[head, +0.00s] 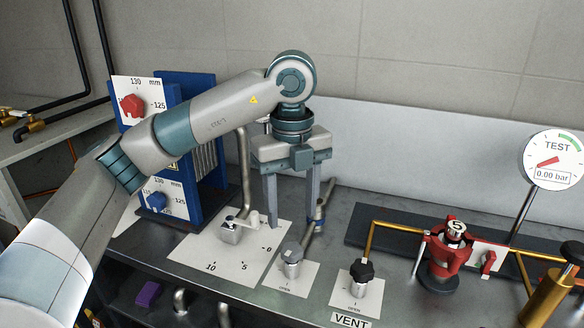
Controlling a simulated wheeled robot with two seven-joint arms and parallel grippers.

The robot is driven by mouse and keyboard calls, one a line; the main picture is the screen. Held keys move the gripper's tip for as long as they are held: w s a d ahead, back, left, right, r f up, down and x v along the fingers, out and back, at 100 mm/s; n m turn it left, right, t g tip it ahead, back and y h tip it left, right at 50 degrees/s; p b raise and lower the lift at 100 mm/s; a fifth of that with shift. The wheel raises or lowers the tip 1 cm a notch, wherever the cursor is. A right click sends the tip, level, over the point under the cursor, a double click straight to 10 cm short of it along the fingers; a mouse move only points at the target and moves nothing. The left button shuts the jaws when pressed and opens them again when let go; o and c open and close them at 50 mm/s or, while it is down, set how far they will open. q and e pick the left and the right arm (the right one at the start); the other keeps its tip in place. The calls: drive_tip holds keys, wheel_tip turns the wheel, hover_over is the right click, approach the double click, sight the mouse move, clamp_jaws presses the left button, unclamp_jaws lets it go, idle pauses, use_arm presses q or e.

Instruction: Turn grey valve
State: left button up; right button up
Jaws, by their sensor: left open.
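My right gripper is not in view.
A small lever (247,222) on a plate scaled 0, 5, 10 stands left of the valve. A black VENT knob (361,271) and a red device (446,260) stand to the right. A TEST gauge (554,160) reads 0.00 bar. A blue frame (200,150) stands at the left.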

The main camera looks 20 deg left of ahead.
use_arm(q)
wheel_tip(320, 180, up, 8)
drive_tip(key=shift+r, duration=0.2)
idle(0.5)
